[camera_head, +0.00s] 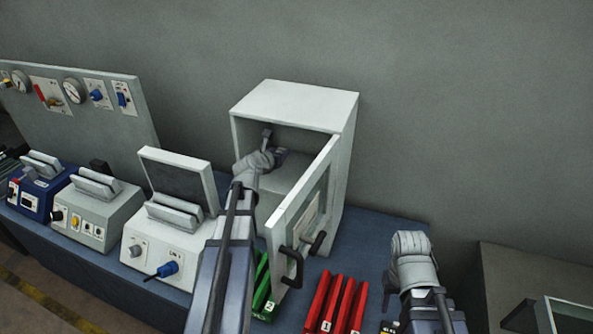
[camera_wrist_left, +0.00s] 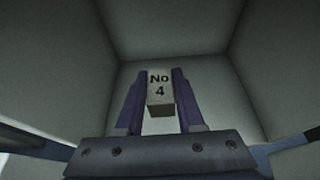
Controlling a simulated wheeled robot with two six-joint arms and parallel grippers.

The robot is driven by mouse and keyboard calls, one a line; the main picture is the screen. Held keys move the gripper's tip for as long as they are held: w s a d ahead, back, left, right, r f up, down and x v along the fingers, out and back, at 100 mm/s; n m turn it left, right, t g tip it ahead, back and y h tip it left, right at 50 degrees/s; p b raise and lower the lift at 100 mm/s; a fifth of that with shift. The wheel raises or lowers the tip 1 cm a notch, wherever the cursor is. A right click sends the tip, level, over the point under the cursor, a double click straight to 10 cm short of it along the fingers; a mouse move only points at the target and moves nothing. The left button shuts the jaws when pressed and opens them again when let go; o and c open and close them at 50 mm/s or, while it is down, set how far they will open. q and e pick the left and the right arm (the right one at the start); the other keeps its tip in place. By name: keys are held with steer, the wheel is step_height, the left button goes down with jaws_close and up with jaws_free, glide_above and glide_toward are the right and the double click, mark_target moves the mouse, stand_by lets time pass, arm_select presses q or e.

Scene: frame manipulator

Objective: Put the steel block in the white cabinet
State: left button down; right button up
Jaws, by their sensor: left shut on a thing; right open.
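The white cabinet (camera_head: 297,103) stands on the blue table against the wall, its door (camera_head: 300,207) swung open toward the front right. My left arm reaches into it, and my left gripper (camera_head: 270,142) is inside the opening, largely in shadow. In the left wrist view my left gripper (camera_wrist_left: 160,95) is shut on a small steel block (camera_wrist_left: 160,86) marked "No 4", with the cabinet's inner walls around it. I cannot tell whether the block touches the cabinet floor. My right gripper (camera_head: 388,292) is at the right of the table, open, near its front.
Red numbered blocks (camera_head: 337,302) and green blocks (camera_head: 263,290) lie on the table (camera_head: 375,232) in front of the cabinet. White and blue instruments (camera_head: 160,235) stand to the left, one with a raised lid. The open door is close to my left arm.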

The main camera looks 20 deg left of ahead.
arm_select(q)
steer(key=b, duration=0.6)
glide_above(281, 184)
steer(key=shift+w+f, duration=0.2)
steer(key=shift+f, duration=1.4)
steer(key=shift+w+f, duration=0.15)
steer(key=shift+f, duration=1.45)
steer(key=shift+f, duration=0.1)
step_height(281, 184, down, 4)
steer(key=b, duration=0.3)
steer(key=shift+r+b, duration=0.25)
steer(key=shift+b, duration=0.15)
steer(key=shift+f, duration=0.15)
steer(key=c, duration=0.5)
jaws_free()
steer(key=shift+s+r, duration=0.25)
steer(key=shift+r, duration=0.1)
steer(key=p+v, duration=0.4)
steer(key=v, duration=0.7)
steer(key=shift+s+p, duration=0.3)
